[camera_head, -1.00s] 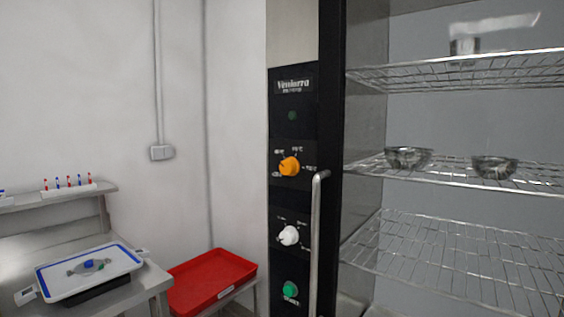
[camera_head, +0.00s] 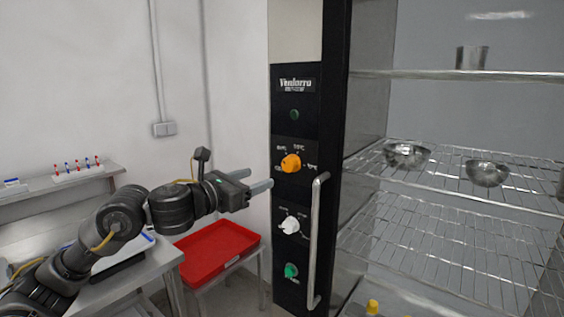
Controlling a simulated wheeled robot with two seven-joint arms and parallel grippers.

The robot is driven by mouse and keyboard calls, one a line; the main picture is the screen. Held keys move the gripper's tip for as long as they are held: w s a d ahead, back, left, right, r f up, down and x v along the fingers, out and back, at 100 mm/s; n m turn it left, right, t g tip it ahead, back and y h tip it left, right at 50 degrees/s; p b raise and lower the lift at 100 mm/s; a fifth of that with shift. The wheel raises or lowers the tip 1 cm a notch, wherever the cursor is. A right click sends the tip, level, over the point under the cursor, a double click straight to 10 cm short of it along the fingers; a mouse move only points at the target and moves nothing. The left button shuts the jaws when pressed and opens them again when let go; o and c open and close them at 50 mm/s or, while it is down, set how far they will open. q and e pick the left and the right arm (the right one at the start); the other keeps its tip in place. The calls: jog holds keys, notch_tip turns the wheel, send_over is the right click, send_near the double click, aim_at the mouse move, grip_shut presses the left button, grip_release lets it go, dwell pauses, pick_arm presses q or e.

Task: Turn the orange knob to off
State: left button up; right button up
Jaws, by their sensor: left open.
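The orange knob (camera_head: 291,163) sits on the black control panel (camera_head: 294,124) of the cabinet, in the upper middle of the head view. Small white markings surround it, too small to read surely. My left gripper (camera_head: 268,180) reaches in from the left with its two fingers pointing at the panel. It is open and empty, with its fingertips just left of and a little below the orange knob, apart from it in the picture. My right gripper is not in view.
Below the orange knob are a white knob (camera_head: 290,225) and a green button (camera_head: 291,270). A vertical metal handle (camera_head: 316,240) stands right of the panel. Wire shelves (camera_head: 440,215) hold metal bowls (camera_head: 487,173). A red tray (camera_head: 216,250) lies below my left arm.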

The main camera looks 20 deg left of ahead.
aim_at(286, 166)
pick_arm(q)
jog(key=p+x, duration=0.1)
jog(key=x, duration=0.2)
jog(key=p+x, duration=0.1)
jog(key=x, duration=0.2)
jog(key=p+x, duration=0.1)
jog(key=x, duration=0.3)
jog(key=shift+r+p, duration=0.25)
jog(key=shift+p, duration=0.1)
jog(key=shift+w+d+f, duration=0.1)
jog(key=shift+w+d, duration=0.15)
jog(key=shift+w, duration=0.1)
jog(key=c, duration=1)
